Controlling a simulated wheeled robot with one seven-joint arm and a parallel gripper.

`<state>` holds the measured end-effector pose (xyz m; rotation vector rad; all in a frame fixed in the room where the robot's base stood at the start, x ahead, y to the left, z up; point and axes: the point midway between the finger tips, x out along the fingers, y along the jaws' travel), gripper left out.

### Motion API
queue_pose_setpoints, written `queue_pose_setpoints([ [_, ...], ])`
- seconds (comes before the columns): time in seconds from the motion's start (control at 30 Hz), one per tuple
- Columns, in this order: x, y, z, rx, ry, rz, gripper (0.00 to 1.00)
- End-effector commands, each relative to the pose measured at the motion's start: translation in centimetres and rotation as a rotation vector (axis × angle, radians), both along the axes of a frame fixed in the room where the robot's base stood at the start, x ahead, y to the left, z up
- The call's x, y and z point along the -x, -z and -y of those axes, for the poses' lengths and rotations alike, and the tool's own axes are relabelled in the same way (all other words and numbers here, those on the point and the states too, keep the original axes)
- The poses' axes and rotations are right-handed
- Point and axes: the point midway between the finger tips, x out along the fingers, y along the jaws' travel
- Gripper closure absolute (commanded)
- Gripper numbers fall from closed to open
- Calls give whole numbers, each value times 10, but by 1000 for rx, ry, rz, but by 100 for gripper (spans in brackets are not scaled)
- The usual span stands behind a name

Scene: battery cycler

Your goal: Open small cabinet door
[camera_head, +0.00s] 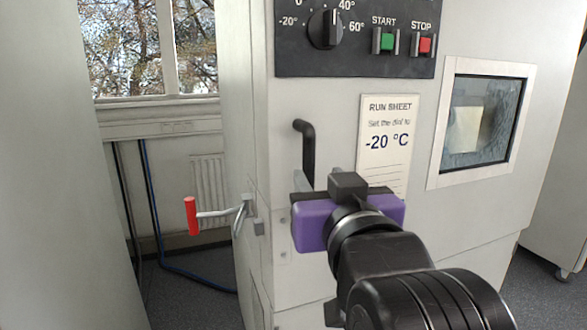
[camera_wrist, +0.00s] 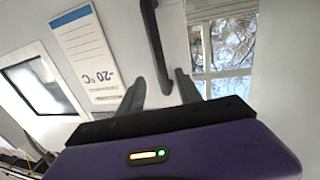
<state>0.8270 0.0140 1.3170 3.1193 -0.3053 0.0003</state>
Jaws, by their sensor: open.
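The pale cabinet (camera_head: 335,105) stands in front of me, with a black bar handle (camera_head: 307,150) upright on its front panel. The handle also shows in the wrist view (camera_wrist: 154,40). My gripper (camera_head: 318,180), with a purple body, is just in front of the lower handle. In the wrist view its two fingers (camera_wrist: 160,82) are apart, and the handle's end appears between them. I cannot tell whether they touch it. The gripper hides part of the panel. A small window (camera_head: 480,120) is set in the front at the right. No door stands visibly ajar.
A red-gripped lever (camera_head: 193,216) sticks out from the cabinet's left side. Above are a dial (camera_head: 325,29), a green START button (camera_head: 386,41) and a red STOP button (camera_head: 424,45). A run sheet (camera_head: 387,140) reads -20 °C. Floor shows at left, with a blue cable (camera_head: 190,277).

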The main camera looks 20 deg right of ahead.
Motion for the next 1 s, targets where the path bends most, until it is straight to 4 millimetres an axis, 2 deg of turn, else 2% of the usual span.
queue_pose_setpoints([
  [0.17,-8,-4,2,-8,3,-1,59],
  [0.6,-67,-4,14,-7,2,-2,59],
  [0.73,-75,-4,15,-7,2,0,59],
  [1.0,-76,-4,15,-7,1,0,59],
])
